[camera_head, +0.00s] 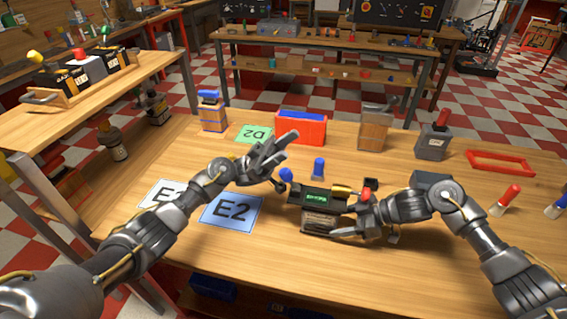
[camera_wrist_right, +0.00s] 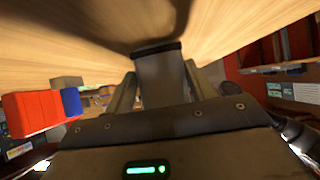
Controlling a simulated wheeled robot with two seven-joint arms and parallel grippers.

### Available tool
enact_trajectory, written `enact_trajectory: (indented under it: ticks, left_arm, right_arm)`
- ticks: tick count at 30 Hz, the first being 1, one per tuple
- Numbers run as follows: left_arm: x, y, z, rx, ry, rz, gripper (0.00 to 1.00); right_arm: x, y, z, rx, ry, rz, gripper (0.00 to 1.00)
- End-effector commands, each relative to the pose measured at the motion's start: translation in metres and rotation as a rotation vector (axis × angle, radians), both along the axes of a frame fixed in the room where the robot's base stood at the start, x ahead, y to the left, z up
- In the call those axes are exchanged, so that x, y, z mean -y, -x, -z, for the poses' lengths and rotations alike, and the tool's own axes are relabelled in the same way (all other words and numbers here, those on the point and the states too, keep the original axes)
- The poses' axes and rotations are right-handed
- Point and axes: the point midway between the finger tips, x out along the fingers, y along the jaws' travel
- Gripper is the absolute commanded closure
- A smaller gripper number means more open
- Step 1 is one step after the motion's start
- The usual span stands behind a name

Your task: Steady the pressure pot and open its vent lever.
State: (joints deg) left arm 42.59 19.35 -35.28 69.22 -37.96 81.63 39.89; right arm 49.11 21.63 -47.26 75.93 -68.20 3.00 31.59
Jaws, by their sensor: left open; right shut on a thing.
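A dark box-like unit with a green label (camera_head: 314,196) and a tan lower part lies mid-table; I take it for the pressure pot but cannot be sure. A blue ball knob (camera_head: 285,175) stands at its left end, perhaps on the vent lever. My left gripper (camera_head: 283,158) is open and empty, just above and left of the unit, close to the blue knob. My right gripper (camera_head: 350,218) is shut at the unit's right side. In the right wrist view its fingers hold a dark grey part (camera_wrist_right: 163,80). The hand hides the exact contact.
White and blue lettered cards, one marked E2 (camera_head: 231,210), lie left of the unit. A green D2 card (camera_head: 255,134), red bin (camera_head: 301,128), tan container (camera_head: 373,130) and grey box with red knob (camera_head: 433,142) stand behind. A red frame (camera_head: 501,153) lies right. The front table area is clear.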

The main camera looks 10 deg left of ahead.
Motion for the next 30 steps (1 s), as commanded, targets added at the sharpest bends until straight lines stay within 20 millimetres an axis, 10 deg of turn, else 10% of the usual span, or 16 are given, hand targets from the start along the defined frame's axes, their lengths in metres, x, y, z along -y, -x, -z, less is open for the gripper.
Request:
enact_trajectory:
  ticks: [30]
  left_arm:
    - [-0.024, -0.008, -0.005, -0.001, -0.001, 0.0, 0.52]
  right_arm:
    - [-0.001, 0.001, 0.0, -0.001, 0.0, -0.002, 0.65]
